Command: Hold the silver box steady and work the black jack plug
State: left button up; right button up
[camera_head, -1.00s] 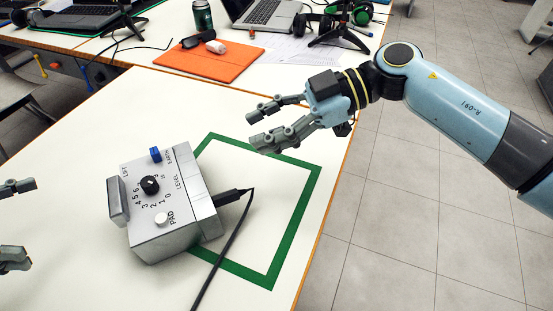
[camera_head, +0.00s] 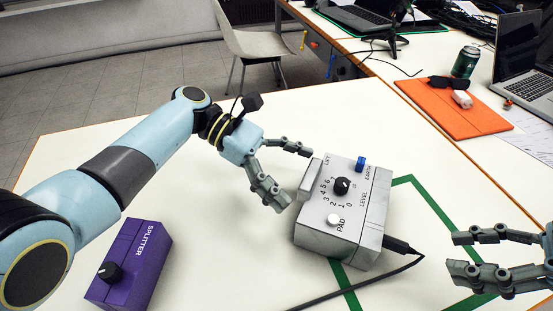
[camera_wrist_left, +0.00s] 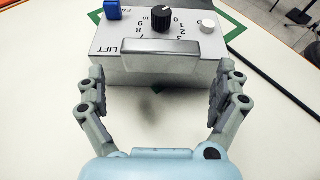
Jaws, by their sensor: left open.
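The silver box (camera_head: 345,205) stands on the white table, partly over the green taped outline. Its top has a black knob, a blue switch, a white button and a grey bar at the left end. The black jack plug (camera_head: 398,246) sits at the box's right side with its cable trailing left along the table. My left gripper (camera_head: 293,174) is open just left of the box, fingers pointing at its bar end. In the left wrist view, the fingers (camera_wrist_left: 160,95) are spread with the silver box (camera_wrist_left: 135,66) just ahead. My right gripper (camera_head: 460,254) is open and empty, right of the plug.
A purple splitter box (camera_head: 132,265) stands at the lower left, below my left arm. The green outline (camera_head: 430,203) lies right of the box. On the other table are an orange mat (camera_head: 455,110), a can (camera_head: 465,62) and laptops. A chair (camera_head: 250,42) stands behind.

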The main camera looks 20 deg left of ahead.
pick_arm(q)
jog(key=shift+d+f, duration=0.15)
jog(key=shift+d, duration=0.2)
jog(key=c, duration=1.7)
jog(key=o, duration=0.9)
jog(key=c, duration=0.8)
jog(key=shift+c, duration=0.2)
pick_arm(e)
jog(key=shift+c, duration=0.4)
jog(key=shift+w, duration=0.1)
